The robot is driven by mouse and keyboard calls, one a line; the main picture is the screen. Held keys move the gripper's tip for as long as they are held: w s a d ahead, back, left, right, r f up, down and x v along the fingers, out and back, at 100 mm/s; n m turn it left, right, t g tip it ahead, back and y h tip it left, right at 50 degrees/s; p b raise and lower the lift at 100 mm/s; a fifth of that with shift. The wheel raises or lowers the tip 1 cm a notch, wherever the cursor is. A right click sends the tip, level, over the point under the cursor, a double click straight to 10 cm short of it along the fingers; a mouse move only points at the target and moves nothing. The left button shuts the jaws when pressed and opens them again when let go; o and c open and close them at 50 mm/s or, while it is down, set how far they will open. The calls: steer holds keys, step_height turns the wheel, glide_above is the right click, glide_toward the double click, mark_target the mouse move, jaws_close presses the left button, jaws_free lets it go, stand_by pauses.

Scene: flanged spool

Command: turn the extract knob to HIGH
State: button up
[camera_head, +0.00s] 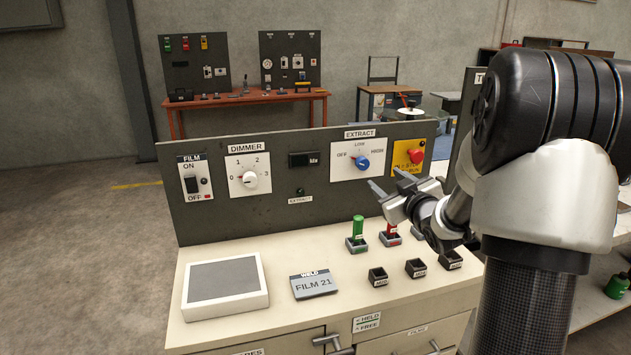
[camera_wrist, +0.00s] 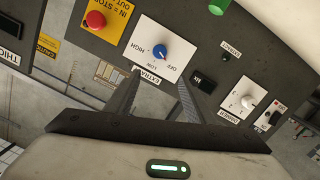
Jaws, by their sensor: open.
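The extract knob (camera_head: 363,163) is blue, on a white plate (camera_head: 346,174) marked OFF, LOW and HIGH on the upright dark panel. Its red pointer is toward OFF. In the wrist view the knob (camera_wrist: 159,52) appears upside down, with the red mark toward the OFF side. My gripper (camera_head: 388,180) is open and empty, in front of the panel, to the lower right of the knob in the head view. In the wrist view its fingertips (camera_wrist: 160,82) are spread below the knob, apart from it, with the EXTRACT label between them.
A red button (camera_head: 415,156) on a yellow plate is right of the knob. A dimmer dial (camera_head: 250,180) and a film switch (camera_head: 192,185) are to the left. Green (camera_head: 358,228) and red (camera_head: 391,230) handled pieces stand in holders on the bench below.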

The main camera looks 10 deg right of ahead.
step_height(320, 180, down, 4)
steer(key=d+t+b, duration=0.1)
steer(key=d, duration=0.1)
steer(key=b, duration=0.1)
glide_toward(364, 166)
steer(key=shift+y, duration=0.4)
steer(key=w, duration=0.8)
steer(key=shift+w+d+f, duration=0.1)
steer(key=shift+w+d, duration=0.05)
steer(key=shift+w, duration=0.1)
steer(key=shift+c, duration=0.4)
steer(key=c, duration=1)
